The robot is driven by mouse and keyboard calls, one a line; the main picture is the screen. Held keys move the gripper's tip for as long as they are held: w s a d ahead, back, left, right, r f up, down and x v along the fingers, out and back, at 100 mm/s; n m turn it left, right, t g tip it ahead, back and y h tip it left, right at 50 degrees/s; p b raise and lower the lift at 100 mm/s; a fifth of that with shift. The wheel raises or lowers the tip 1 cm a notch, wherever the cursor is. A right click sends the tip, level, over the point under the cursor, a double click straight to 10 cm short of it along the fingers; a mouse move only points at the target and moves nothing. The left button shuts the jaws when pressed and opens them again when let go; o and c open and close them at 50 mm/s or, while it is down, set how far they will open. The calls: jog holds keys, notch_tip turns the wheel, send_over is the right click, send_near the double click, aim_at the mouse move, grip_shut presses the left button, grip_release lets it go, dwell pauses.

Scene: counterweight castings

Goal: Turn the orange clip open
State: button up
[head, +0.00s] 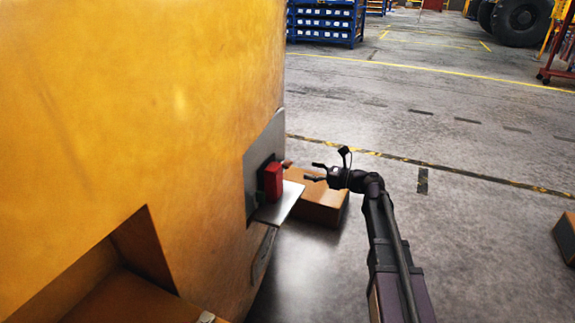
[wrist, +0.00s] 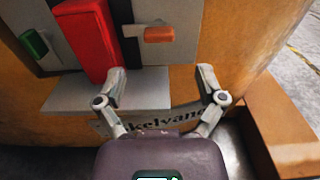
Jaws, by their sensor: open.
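The orange clip (wrist: 159,34) lies roughly level on a grey metal plate (wrist: 190,43), to the right of a red block (wrist: 86,40) in the wrist view. In the head view the clip (head: 287,163) is a small spot just behind the red block (head: 273,181). My gripper (wrist: 162,75) is open and empty, its two fingers spread below the clip and apart from it. The left fingertip appears close to the lower end of the red block; I cannot tell whether they touch. In the head view my gripper (head: 313,172) points left towards the plate.
A grey ledge (head: 281,205) juts out below the red block. A green part (wrist: 34,43) sits left of it. The large yellow casting (head: 160,110) fills the left. A cardboard box (head: 320,205) stands below my gripper. Floor to the right is largely clear.

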aim_at(291, 165)
jog(key=x, duration=0.8)
jog(key=shift+a, duration=0.1)
